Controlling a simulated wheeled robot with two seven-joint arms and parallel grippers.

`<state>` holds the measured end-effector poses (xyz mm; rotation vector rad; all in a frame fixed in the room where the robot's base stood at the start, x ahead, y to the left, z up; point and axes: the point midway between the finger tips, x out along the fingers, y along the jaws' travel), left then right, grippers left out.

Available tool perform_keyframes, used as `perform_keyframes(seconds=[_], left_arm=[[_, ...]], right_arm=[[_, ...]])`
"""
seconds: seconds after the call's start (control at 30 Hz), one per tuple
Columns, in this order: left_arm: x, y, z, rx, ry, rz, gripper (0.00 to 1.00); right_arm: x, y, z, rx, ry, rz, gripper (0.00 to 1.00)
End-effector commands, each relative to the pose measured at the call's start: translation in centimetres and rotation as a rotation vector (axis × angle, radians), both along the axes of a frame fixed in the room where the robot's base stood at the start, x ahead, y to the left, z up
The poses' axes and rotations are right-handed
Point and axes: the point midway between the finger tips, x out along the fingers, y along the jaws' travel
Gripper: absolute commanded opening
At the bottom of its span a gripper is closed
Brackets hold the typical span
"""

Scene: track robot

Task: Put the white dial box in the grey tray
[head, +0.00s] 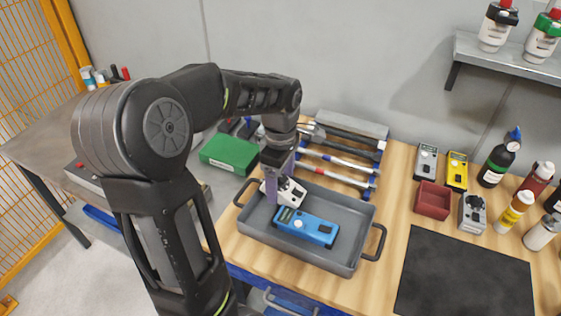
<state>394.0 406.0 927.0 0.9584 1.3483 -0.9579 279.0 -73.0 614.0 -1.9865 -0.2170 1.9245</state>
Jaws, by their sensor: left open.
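The grey tray (348,217) sits on the wooden bench, with handles at its left and right ends. The white dial box (292,191) is at the tray's back left, within its outline and slightly tilted in the picture. My left gripper (278,192) points down at this box from above, its jaws open around or beside it. The fingers hide part of the box, so I cannot tell whether they touch it. A blue meter (306,227) lies in the tray just in front of the white box. My right gripper is not in view.
Behind the tray are a green box (229,153) and a rack of rods (338,160). The tray's right part is free.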

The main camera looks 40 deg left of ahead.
Motion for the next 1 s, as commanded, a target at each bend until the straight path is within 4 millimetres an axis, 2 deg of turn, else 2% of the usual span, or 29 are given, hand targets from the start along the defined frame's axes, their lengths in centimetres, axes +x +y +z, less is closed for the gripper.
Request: perform_keyframes(seconds=[0.2, 0.4, 1.0], left_arm=[[0.1, 0.0, 4.6, 0.001, -0.004, 0.000, 0.76], [0.0, 0.0, 7.1, 0.000, 0.000, -0.001, 0.76], [0.0, 0.0, 7.6, 0.000, 0.001, 0.000, 0.76]], right_arm=[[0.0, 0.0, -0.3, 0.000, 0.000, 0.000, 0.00], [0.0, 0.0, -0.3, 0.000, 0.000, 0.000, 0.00], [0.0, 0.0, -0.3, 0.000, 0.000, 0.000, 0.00]])
